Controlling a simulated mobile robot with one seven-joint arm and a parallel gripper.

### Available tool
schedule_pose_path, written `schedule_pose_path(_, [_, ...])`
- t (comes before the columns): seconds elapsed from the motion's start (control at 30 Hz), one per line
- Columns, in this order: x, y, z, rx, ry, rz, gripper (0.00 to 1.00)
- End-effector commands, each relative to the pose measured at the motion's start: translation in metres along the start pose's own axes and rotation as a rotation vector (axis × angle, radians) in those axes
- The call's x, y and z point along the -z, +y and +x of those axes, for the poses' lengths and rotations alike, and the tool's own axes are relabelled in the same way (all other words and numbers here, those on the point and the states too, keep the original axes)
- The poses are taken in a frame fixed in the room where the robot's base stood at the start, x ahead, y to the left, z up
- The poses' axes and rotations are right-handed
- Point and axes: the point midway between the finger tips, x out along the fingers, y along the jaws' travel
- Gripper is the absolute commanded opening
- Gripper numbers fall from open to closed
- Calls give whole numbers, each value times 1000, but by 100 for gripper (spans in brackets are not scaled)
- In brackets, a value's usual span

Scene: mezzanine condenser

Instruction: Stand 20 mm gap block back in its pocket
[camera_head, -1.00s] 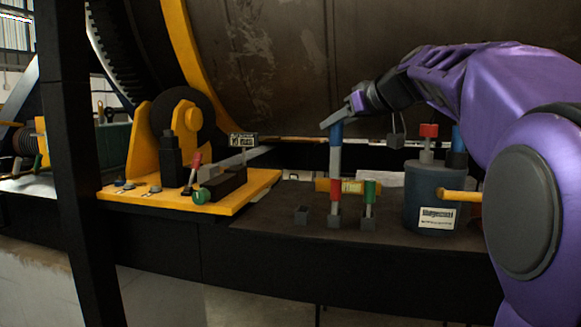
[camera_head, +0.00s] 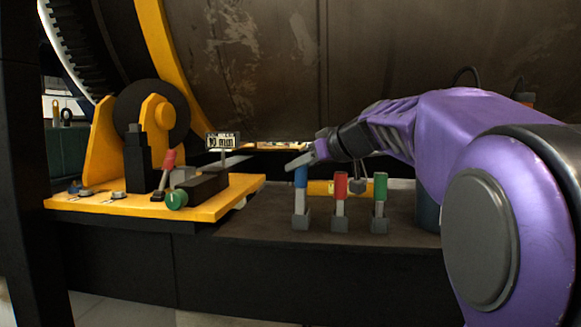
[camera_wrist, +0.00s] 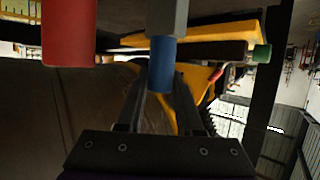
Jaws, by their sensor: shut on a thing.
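The gap block with a blue grip (camera_head: 301,177) and grey shank stands upright over the left pocket (camera_head: 301,221). No size mark is legible on it. My gripper (camera_head: 299,163) is shut on the top of the blue grip. In the wrist view the blue grip (camera_wrist: 162,68) sits between my fingers (camera_wrist: 160,85), with the grey shank (camera_wrist: 167,18) beyond. The shank's lower end meets the pocket in the head view; how deep it sits cannot be told. The red-gripped block (camera_head: 340,185) and green-gripped block (camera_head: 380,188) stand in the neighbouring pockets.
A yellow level-like bar (camera_head: 319,188) lies behind the blocks. To the left, a yellow plate (camera_head: 215,208) carries a roller, a black clamp with a green knob (camera_head: 177,200) and a "10 mm" sign (camera_head: 222,141). The dark bench front (camera_head: 265,227) is clear.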

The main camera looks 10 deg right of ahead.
Motion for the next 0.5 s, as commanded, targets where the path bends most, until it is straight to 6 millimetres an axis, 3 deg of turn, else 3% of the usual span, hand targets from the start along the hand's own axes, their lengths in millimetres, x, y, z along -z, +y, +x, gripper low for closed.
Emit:
schedule_pose_path(0.2, [-10,0,4,0,2,1,0])
schedule_pose_path(0.5, [-10,0,4,-1,2,0,0])
